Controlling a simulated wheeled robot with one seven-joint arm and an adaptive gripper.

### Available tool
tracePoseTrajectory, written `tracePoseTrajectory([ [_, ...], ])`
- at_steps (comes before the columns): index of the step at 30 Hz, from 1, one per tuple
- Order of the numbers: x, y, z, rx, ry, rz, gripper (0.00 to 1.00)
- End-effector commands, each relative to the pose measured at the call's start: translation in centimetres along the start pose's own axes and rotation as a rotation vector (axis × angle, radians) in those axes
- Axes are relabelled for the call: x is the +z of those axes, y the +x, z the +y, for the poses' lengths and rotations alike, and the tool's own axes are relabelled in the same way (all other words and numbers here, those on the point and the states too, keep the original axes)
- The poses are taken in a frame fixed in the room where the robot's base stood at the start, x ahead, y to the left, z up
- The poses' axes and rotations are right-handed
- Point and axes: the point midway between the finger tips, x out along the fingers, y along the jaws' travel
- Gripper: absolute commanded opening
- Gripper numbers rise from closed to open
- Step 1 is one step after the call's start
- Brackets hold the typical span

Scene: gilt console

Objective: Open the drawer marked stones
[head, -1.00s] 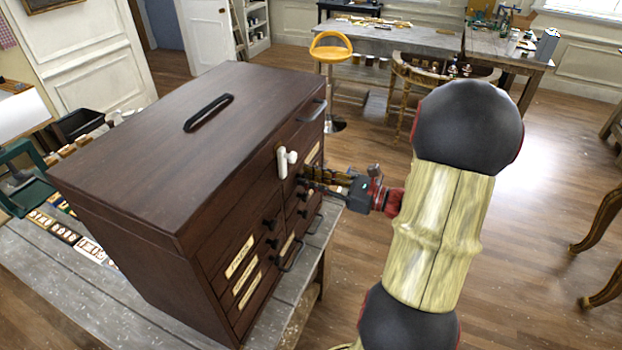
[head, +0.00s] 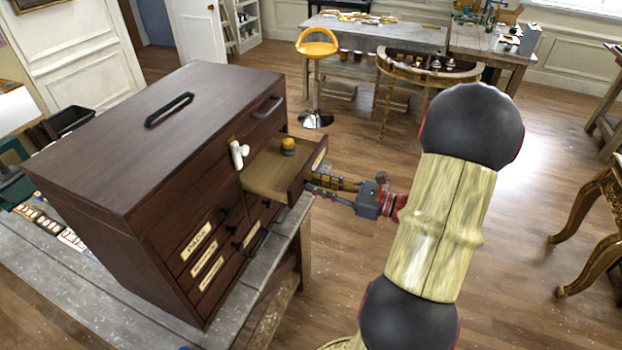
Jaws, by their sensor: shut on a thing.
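A dark wooden chest (head: 150,150) stands on a grey bench, with labelled drawers on its right-facing front. Its upper right drawer (head: 270,185) stands well out, showing a pale wooden floor. A small dark and yellow object (head: 288,146) sits inside towards the back. A cream label (head: 319,156) is on this drawer's front, too small and slanted to read. My gripper (head: 311,187) is shut at the front of this drawer, on its pull; the pull itself is hidden by the front and the fingers. The label wording on the left drawers (head: 200,240) is unclear too.
A grey bench (head: 90,285) bears the chest. A yellow stool (head: 316,48) and a curved gilt table (head: 430,70) stand behind. The floor right of my arm is mostly clear.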

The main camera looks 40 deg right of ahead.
Motion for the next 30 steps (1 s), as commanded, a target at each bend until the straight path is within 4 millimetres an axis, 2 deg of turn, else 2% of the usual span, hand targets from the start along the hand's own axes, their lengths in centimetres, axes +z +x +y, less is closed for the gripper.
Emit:
tracePoseTrajectory([
  [3,0.2,-1.8,-0.1,-0.005,0.0,-0.001,0.0],
  [10,0.1,-4.0,-0.1,-0.003,-0.001,0.0,0.0],
  [25,0.0,-4.6,0.0,-0.001,-0.001,0.0,0.0],
  [26,0.0,-4.6,0.0,-0.001,-0.001,0.0,0.22],
  [30,0.0,-4.6,0.0,-0.001,-0.001,0.0,0.3],
])
